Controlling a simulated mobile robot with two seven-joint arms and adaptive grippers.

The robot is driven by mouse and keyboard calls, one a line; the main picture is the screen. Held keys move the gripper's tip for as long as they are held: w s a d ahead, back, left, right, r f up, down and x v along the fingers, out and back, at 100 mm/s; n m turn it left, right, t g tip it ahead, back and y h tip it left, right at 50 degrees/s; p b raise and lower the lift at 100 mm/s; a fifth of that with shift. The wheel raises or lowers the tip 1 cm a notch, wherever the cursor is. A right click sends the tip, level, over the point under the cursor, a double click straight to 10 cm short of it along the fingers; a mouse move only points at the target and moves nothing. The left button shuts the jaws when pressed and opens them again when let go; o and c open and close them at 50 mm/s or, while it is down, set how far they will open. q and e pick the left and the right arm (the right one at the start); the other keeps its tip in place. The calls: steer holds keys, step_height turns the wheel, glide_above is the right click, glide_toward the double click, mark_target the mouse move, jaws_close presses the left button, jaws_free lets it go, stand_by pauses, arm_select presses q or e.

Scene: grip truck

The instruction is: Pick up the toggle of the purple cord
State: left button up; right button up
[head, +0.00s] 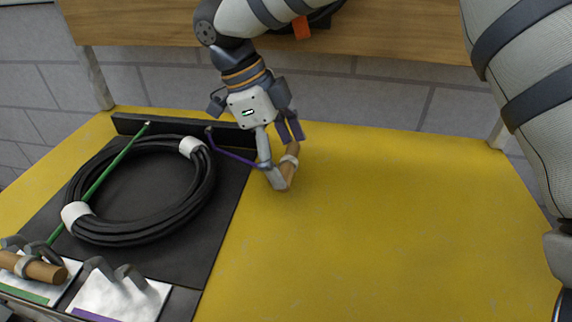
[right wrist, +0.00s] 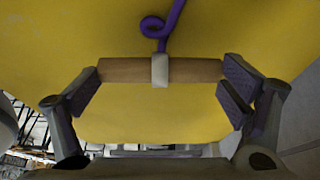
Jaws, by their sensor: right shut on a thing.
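The purple cord's toggle (head: 291,170) is a short wooden rod with a white band around its middle. My right gripper (head: 284,158) is shut on it, over the yellow surface to the right of the black board. In the right wrist view the toggle (right wrist: 124,70) lies crosswise, its two ends between the finger pads of the right gripper (right wrist: 160,85). The purple cord (head: 234,157) runs from the black bar at the back to the toggle. It leaves the band with a small loop (right wrist: 153,26) in the right wrist view. My left gripper is not in view.
A black cable coil (head: 190,205) with white bands lies on the black board (head: 222,225), under a green cord (head: 112,165). The green cord's wooden toggle (head: 35,268) sits in grey hooks. Purple-marked hooks (head: 128,276) are empty. Yellow surface (head: 400,240) is clear at right.

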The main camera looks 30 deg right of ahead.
steer(key=s+a+r, duration=0.3)
steer(key=a+r, duration=0.2)
steer(key=r, duration=0.3)
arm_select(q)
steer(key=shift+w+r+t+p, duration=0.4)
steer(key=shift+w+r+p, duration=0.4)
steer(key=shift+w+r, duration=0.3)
arm_select(e)
steer(key=s+a, duration=0.4)
steer(key=a, duration=0.2)
steer(key=shift+s+a+f, duration=0.15)
steer(key=shift+s+a, duration=0.2)
steer(key=shift+s, duration=0.05)
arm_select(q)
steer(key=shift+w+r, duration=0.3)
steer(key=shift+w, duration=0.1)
arm_select(e)
steer(key=s+a+m+y, duration=0.3)
steer(key=a+m+y, duration=0.3)
steer(key=a+m, duration=1.1)
steer(key=shift+a+f+m+g, duration=0.3)
steer(key=shift+a+m+g, duration=0.1)
steer(key=shift+a, duration=0.15)
